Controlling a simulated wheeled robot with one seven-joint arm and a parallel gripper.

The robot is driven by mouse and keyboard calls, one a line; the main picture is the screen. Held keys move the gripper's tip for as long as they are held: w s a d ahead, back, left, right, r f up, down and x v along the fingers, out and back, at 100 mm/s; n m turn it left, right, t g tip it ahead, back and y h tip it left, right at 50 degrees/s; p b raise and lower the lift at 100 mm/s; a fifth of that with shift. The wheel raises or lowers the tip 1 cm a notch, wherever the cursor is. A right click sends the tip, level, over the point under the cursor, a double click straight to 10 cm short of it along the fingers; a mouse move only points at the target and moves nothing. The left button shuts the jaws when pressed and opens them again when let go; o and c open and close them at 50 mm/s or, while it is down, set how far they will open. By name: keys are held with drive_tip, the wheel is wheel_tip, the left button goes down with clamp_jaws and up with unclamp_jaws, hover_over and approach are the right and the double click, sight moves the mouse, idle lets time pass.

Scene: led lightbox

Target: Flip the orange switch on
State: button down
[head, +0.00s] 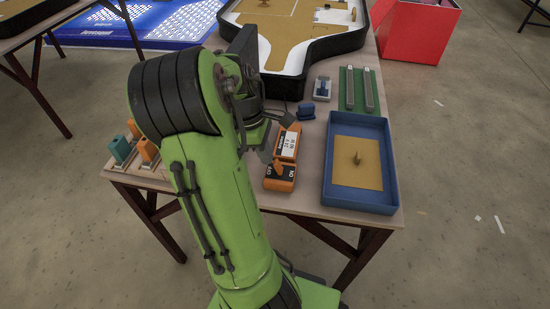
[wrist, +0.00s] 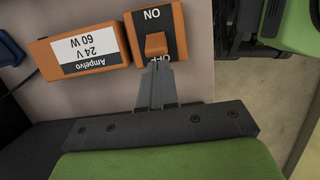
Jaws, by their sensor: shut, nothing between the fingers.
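The orange switch box (wrist: 176,22) is in the wrist view, with ON printed at its top end and OFF at its bottom end. Its orange lever (wrist: 155,43) stands out near the OFF end. My gripper (wrist: 156,64) is shut and empty. Its fingertips are right at the lever's OFF side and partly cover the OFF label; whether they touch the lever I cannot tell.
An orange power supply (wrist: 80,52) labelled 24 V 60 W adjoins the switch box. In the head view a blue tray (head: 329,185) stands to the right, a small blue part (head: 306,111) behind, and orange and teal blocks (head: 120,148) to the left. A black-rimmed case (head: 290,83) fills the back.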

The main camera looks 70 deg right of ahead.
wheel_tip(320, 180, up, 7)
drive_tip(key=p, duration=0.6)
drive_tip(key=shift+f, duration=0.1)
idle(0.3)
